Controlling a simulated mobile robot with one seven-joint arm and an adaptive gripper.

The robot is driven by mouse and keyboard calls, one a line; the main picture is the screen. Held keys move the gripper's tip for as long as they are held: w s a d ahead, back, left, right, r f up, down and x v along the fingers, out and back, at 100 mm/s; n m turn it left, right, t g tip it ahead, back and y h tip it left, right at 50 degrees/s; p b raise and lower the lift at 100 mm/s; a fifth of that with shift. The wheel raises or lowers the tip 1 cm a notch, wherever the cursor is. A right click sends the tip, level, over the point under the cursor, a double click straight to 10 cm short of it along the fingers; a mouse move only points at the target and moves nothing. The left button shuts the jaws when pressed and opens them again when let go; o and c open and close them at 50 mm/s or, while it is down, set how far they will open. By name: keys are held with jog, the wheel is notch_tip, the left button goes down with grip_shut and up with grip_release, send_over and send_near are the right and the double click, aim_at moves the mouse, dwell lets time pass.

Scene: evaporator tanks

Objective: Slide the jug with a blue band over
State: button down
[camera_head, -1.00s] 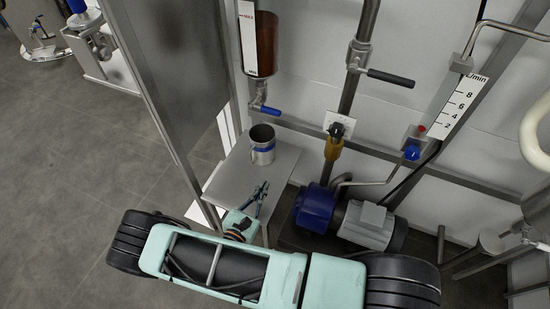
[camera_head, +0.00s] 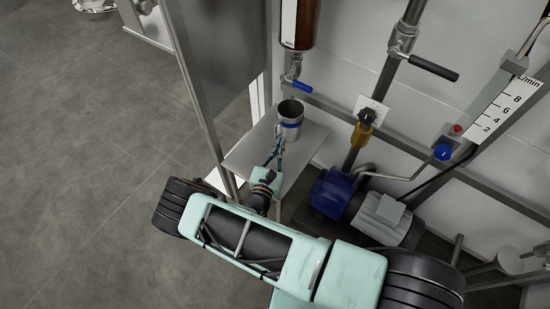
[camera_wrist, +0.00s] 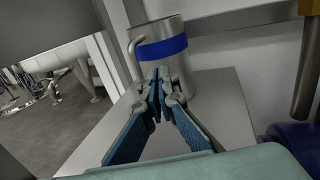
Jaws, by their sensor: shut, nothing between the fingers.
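The metal jug with a blue band (camera_head: 290,118) stands upright on a small grey table (camera_head: 245,155), below a tap with a blue lever. In the wrist view the jug (camera_wrist: 172,62) fills the upper middle, its handle on the left side. My gripper (camera_head: 279,141) is shut and empty, in front of the jug on its near side. In the wrist view its fingertips (camera_wrist: 160,78) overlap the jug's lower front, below the blue band. They are very close to the jug; I cannot tell whether they touch it.
The tap with a blue lever (camera_head: 297,84) hangs just above the jug. A metal post (camera_head: 205,90) rises left of the table. A blue and grey pump (camera_head: 335,194) stands low on the right. The table top is bare in front of and beside the jug.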

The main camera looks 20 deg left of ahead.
aim_at(285, 129)
jog(key=shift+w+d+b, duration=0.1)
jog(key=shift+w+b, duration=0.25)
jog(key=shift+w, duration=1.65)
jog(key=shift+w, duration=0.1)
jog(key=w, duration=0.4)
jog(key=shift+d+b, duration=0.1)
jog(key=shift+b, duration=0.3)
jog(key=shift+s, duration=0.1)
